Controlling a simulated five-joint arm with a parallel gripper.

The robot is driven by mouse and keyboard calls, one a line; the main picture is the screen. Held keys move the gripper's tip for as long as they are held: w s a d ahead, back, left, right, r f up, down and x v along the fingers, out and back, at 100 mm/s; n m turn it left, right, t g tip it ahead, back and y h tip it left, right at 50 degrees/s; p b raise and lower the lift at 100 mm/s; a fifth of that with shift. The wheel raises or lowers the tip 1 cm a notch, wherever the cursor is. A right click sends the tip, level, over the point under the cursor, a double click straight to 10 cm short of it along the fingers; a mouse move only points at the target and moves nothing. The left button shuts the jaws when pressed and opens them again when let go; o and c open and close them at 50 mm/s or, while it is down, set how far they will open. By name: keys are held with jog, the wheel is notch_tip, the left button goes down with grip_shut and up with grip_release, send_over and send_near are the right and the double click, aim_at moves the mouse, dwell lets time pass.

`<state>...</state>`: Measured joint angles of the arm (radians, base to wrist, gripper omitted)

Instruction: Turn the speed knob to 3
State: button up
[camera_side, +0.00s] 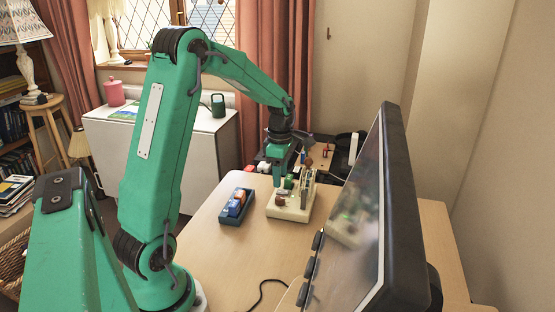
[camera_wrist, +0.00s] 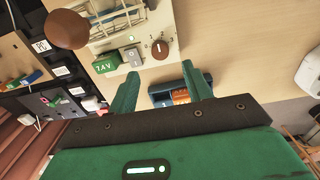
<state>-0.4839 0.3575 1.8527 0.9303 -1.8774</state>
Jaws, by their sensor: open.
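A cream device (camera_side: 291,212) stands on the wooden desk beneath my arm; it also shows at the top of the wrist view (camera_wrist: 150,15). In the side view my gripper (camera_side: 278,182) is above the device.
A larger brown round part (camera_wrist: 67,30) stands at the device's other side. A blue tray (camera_side: 232,217) with small coloured items lies left of the device. A monitor (camera_side: 365,210) stands at the right. Dark bins (camera_wrist: 60,95) with labels lie beyond the desk.

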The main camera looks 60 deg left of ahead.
aim_at(280, 198)
jog(key=shift+f, duration=3.9)
jog(key=c, duration=1)
